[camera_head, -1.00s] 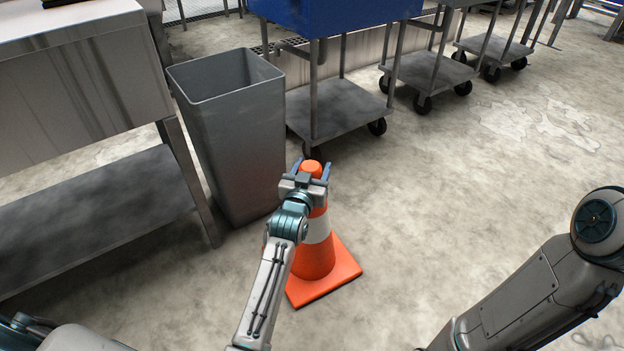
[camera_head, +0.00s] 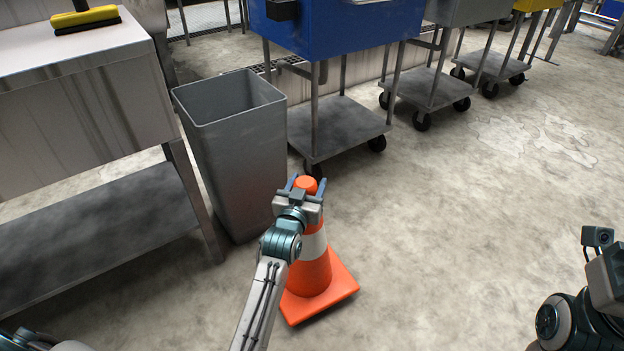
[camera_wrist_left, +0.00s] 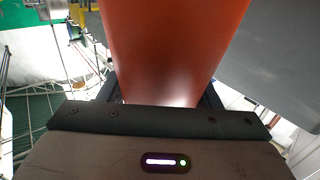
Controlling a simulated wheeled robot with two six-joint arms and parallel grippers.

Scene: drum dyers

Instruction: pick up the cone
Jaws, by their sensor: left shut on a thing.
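The orange cone (camera_head: 312,272) with a white band and a square orange base stands upright on the floor in the head view. My left gripper (camera_head: 306,186) is at the cone's top, with its two fingers shut on either side of the rounded tip. In the left wrist view the orange cone (camera_wrist_left: 170,45) fills the space between the fingers. My right gripper (camera_head: 606,265) is only partly in the head view at the right edge, and its fingers are not clear.
A tall grey bin (camera_head: 236,150) stands just behind and left of the cone. A steel table (camera_head: 100,210) with a lower shelf is at the left. Wheeled carts (camera_head: 340,127) line the back. The floor (camera_head: 470,210) to the right is open.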

